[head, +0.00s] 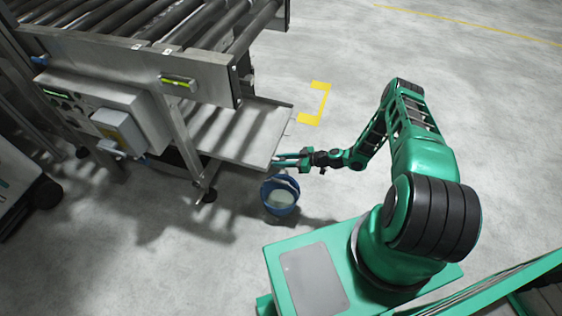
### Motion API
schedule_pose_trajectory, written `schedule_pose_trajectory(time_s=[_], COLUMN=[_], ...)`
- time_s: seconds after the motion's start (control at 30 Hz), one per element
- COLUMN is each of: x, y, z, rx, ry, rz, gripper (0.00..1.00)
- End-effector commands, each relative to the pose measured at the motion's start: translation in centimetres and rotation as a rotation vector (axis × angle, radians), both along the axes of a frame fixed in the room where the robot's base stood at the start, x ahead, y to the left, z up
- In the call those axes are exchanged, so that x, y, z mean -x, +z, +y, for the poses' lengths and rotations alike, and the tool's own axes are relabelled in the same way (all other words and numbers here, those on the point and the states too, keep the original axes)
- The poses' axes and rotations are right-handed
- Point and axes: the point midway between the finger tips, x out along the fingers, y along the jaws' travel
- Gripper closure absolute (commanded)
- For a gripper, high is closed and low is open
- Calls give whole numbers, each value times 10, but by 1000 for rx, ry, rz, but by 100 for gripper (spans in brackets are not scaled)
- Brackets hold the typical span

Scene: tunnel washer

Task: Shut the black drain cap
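The black drain cap cannot be made out in the head view; it may be hidden by the tray corner or by my gripper.
The roller conveyor (205,75) and a control box (118,128) are at the left. A yellow floor mark (322,100) lies behind. Floor beyond it is clear.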

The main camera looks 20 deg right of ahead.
Motion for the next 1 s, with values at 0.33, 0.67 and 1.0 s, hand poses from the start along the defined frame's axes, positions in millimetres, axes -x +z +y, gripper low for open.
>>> schedule_pose_trajectory(time_s=[0.33,0.67,1.0], x=[-2,-1,4], y=[0,0,4], z=[-2,-2,-12], rx=[-34,-34,-34], ry=[-3,-3,-4], rz=[50,50,52], gripper=[90,49,49])
